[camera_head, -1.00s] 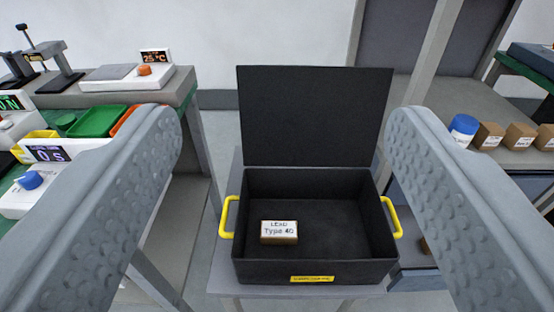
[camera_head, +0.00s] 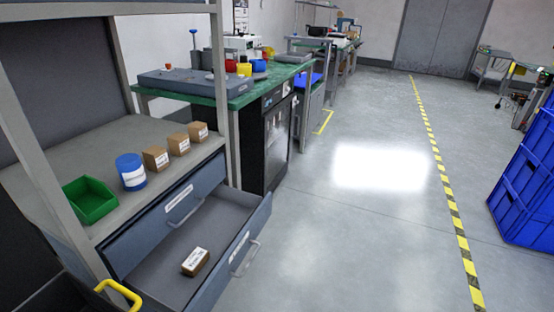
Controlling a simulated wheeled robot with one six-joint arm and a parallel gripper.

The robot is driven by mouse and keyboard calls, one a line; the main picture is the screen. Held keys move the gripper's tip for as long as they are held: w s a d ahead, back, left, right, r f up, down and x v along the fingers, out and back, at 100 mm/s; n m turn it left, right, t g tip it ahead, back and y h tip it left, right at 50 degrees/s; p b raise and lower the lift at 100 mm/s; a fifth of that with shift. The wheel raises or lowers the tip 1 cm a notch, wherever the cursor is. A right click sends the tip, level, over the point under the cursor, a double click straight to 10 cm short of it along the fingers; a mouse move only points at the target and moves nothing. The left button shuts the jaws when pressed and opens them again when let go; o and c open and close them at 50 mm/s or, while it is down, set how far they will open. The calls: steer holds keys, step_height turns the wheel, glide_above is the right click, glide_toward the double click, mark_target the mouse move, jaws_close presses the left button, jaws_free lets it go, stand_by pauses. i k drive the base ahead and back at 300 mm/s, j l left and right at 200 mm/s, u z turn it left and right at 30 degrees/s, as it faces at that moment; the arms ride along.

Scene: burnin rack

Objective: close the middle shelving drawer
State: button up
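The shelving unit (camera_head: 88,153) stands at the left. A grey-blue drawer (camera_head: 166,268) below its shelf top is pulled out toward the right, with a small brown labelled box (camera_head: 195,261) inside. Its front carries a bar handle (camera_head: 246,258) and a white label. Another drawer front (camera_head: 165,215) with its own handle sits above it and looks closed. Anything lower is out of view, so I cannot tell from this view alone which is the middle one. My gripper is not in view.
On the shelf stand a green bin (camera_head: 90,200), a blue jar (camera_head: 131,171) and several brown boxes (camera_head: 155,159). A yellow handle (camera_head: 119,294) shows at bottom left. Blue crates (camera_head: 528,185) stand at the right. The floor (camera_head: 350,230) between is clear.

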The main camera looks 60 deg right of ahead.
mark_target(230, 220)
steer(key=z, duration=1.1)
